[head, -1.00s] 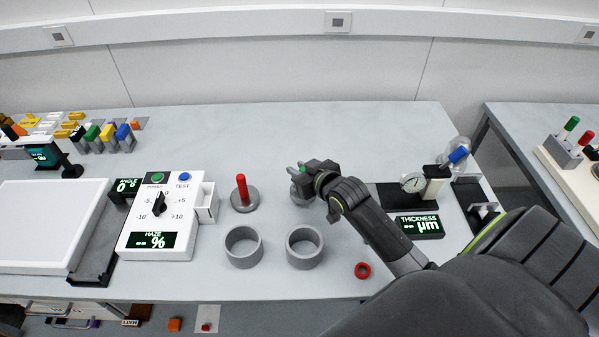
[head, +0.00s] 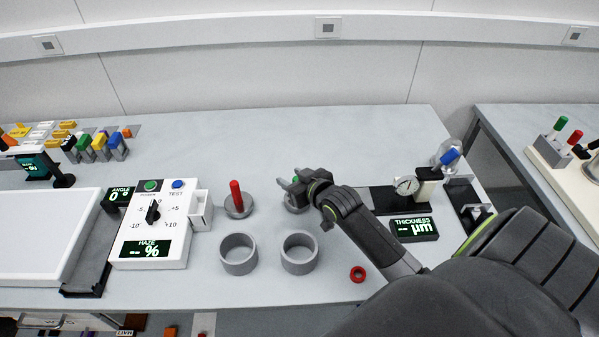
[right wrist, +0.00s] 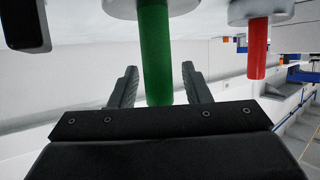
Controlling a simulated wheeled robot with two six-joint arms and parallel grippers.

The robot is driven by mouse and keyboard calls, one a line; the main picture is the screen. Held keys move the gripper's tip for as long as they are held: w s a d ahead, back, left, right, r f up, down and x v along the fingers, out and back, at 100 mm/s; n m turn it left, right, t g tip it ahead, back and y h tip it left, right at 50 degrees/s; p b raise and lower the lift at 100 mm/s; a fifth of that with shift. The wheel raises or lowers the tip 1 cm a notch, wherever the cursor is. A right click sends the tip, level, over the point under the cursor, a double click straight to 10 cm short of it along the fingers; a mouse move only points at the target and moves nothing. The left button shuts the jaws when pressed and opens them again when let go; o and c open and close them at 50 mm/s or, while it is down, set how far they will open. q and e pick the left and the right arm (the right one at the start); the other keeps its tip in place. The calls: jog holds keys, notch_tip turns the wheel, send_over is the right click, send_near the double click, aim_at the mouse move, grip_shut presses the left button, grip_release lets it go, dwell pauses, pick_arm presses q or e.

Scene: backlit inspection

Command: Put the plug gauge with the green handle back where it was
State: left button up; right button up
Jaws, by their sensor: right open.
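The plug gauge with the green handle (right wrist: 155,50) stands on its grey round base (head: 291,207) on the bench; in the head view my gripper hides most of it. My right gripper (head: 288,180) is open, with one finger on each side of the green handle. The right wrist view shows the handle between the spread fingers (right wrist: 159,75), with a gap visible at each side. The plug gauge with the red handle (head: 236,194) stands upright to the left; it also shows in the right wrist view (right wrist: 257,50). My left gripper is not in view.
Two grey rings (head: 238,268) (head: 299,268) sit in front of the gauges. A small red ring (head: 358,273) lies near the front edge. The haze box (head: 185,258) is left; the thickness display (head: 414,229) and dial gauge (head: 406,186) are right.

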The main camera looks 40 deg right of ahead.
jog(key=shift+s+r, duration=0.15)
jog(key=shift+s, duration=0.15)
jog(key=v, duration=1.1)
jog(key=shift+s+r+b, duration=0.15)
jog(key=shift+r+b, duration=0.05)
jog(key=shift+b, duration=0.25)
jog(key=shift+d, duration=0.1)
